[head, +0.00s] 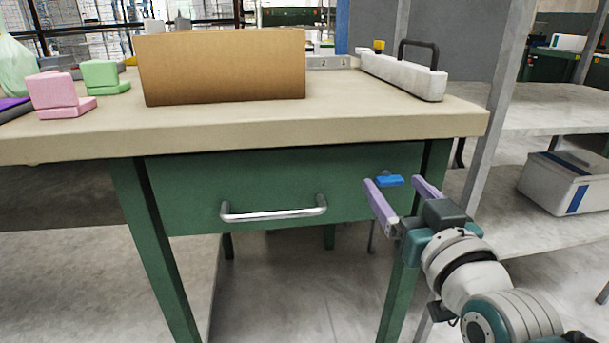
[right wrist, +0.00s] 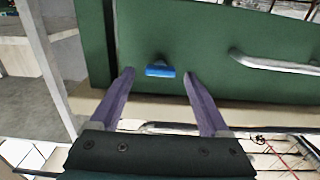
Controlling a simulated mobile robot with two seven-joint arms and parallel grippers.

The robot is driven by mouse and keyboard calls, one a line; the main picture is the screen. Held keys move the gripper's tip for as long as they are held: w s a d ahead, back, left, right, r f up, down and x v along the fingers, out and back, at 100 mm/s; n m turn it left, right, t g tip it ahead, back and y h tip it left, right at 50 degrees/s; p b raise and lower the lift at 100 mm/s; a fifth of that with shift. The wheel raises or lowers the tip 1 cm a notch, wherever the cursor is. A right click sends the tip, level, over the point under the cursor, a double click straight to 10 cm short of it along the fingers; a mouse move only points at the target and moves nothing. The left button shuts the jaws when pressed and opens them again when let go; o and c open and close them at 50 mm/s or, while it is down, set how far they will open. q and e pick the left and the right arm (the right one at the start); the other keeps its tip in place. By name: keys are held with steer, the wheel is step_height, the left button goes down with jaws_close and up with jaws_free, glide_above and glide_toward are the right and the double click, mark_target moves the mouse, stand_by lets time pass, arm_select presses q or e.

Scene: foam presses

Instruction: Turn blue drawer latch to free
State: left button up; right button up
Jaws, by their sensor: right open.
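The blue drawer latch (head: 390,180) is a small bar lying about level on the right part of the green drawer front (head: 275,180). It also shows in the right wrist view (right wrist: 160,71), again lying across. My right gripper (head: 394,182) is open in front of the drawer, with one purple finger on each side of the latch in the picture. In the right wrist view the fingertips (right wrist: 159,73) flank the latch with a gap on both sides. I cannot tell how far they are from the drawer front. My left gripper is not in view.
A silver drawer handle (head: 273,212) sits left of the latch. On the tabletop (head: 240,128) stand a cardboard box (head: 220,68), pink foam (head: 57,95), green foam (head: 104,76) and a white block with a black handle (head: 403,75). A shelf (head: 550,105) is at right.

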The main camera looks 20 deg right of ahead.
steer(key=shift+w+d, duration=0.1)
steer(key=shift+w, duration=0.35)
steer(key=shift+c, duration=0.3)
jaws_close()
